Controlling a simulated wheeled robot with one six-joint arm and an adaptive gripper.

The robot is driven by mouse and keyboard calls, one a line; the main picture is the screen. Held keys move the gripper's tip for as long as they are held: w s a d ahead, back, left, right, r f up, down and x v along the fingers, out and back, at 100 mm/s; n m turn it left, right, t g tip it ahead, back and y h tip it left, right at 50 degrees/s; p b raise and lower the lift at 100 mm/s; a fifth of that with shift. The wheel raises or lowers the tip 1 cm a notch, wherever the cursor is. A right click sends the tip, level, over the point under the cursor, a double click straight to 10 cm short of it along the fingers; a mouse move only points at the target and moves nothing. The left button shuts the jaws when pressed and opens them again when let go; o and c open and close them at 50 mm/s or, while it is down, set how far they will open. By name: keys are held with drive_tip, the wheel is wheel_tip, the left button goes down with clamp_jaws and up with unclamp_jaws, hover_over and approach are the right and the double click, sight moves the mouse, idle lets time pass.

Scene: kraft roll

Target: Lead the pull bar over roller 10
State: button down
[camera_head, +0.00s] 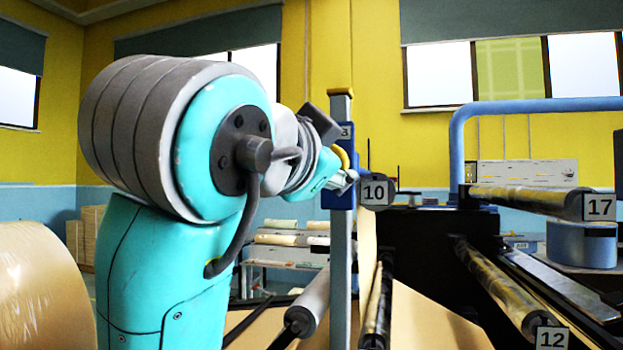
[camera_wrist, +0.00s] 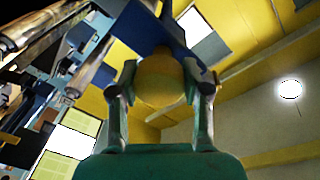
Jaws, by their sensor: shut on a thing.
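My gripper (camera_head: 342,180) is raised beside the grey upright post, just left of the dark end plate of roller 10 (camera_head: 375,191). In the wrist view my gripper (camera_wrist: 160,90) has a finger on each side of a rounded yellow grip (camera_wrist: 158,72) and is shut on it. The grip sits against a blue block (camera_wrist: 152,28). The yellow grip (camera_head: 344,156) also shows in the head view, partly behind my wrist. It appears to belong to the pull bar, whose full length I cannot make out. Most of roller 10 is hidden behind its plate.
Brown paper (camera_head: 367,240) hangs below roller 10's plate, right of the post. Roller 17 (camera_head: 535,198) and roller 12 (camera_head: 500,290) lie to the right, with a blue tube frame (camera_head: 540,104) above. A large kraft roll (camera_head: 45,290) stands at the lower left.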

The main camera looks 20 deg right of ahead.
drive_tip(key=shift+s+d+r, duration=0.1)
drive_tip(key=shift+d+r, duration=0.05)
drive_tip(key=shift+r, duration=0.2)
drive_tip(key=shift+s+d, duration=0.1)
drive_tip(key=shift+s+d+r, duration=0.25)
drive_tip(key=shift+s+d, duration=0.25)
drive_tip(key=shift+d, duration=0.15)
drive_tip(key=shift+s+d+r, duration=0.25)
drive_tip(key=shift+s+d, duration=0.2)
drive_tip(key=shift+d, duration=0.25)
drive_tip(key=shift+s+d+r, duration=0.25)
drive_tip(key=shift+s+d, duration=0.25)
drive_tip(key=shift+d, duration=0.15)
drive_tip(key=s+d+f, duration=0.2)
drive_tip(key=d+f, duration=0.1)
drive_tip(key=shift+s+d, duration=0.25)
drive_tip(key=shift+d, duration=0.05)
drive_tip(key=shift+f, duration=0.1)
